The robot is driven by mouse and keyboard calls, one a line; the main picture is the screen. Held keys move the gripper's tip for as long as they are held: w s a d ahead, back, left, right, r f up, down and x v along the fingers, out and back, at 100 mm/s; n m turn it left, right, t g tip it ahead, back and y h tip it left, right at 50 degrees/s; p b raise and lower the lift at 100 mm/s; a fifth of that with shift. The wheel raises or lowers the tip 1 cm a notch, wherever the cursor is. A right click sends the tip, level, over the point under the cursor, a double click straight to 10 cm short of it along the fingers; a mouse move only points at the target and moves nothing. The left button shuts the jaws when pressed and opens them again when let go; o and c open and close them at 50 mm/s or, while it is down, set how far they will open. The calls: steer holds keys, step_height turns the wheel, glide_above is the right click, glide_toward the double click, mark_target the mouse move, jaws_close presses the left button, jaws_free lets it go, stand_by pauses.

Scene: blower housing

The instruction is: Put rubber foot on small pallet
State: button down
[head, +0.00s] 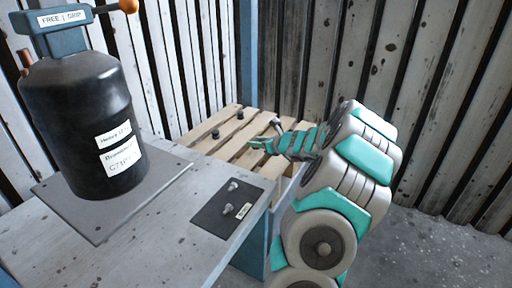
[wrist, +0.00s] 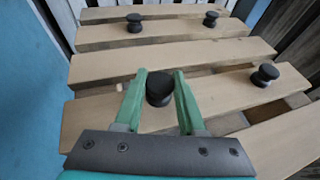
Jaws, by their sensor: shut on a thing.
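The small pallet (head: 196,132) of pale wooden slats stands behind the grey table in the head view, and its slats (wrist: 185,58) fill the wrist view. My gripper (head: 262,144) is over the pallet's near part, its green fingers (wrist: 160,85) closed on the sides of a black rubber foot (wrist: 159,90). This foot is upright over a slat; I cannot tell whether it touches the wood. Other rubber feet stand on the slats: one at far left (wrist: 134,23), one at far right (wrist: 211,19), one to the right (wrist: 265,75).
A black tank (head: 80,120) on a grey plate stands on the table (head: 150,245) at left. A dark mat (head: 228,208) with small metal bolts lies near the table's right edge. A corrugated wall (head: 320,50) rises close behind the pallet. Bare slat shows between the feet.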

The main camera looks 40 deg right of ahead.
steer(key=shift+f, duration=0.7)
steer(key=c, duration=0.5)
jaws_free()
steer(key=shift+f, duration=0.1)
steer(key=shift+s+r, duration=0.1)
steer(key=shift+r, duration=0.1)
steer(key=p+v, duration=0.1)
steer(key=v, duration=1)
steer(key=shift+s+r+p, duration=0.15)
steer(key=shift+s+p, duration=0.15)
steer(key=shift+s, duration=0.05)
steer(key=shift+r, duration=0.1)
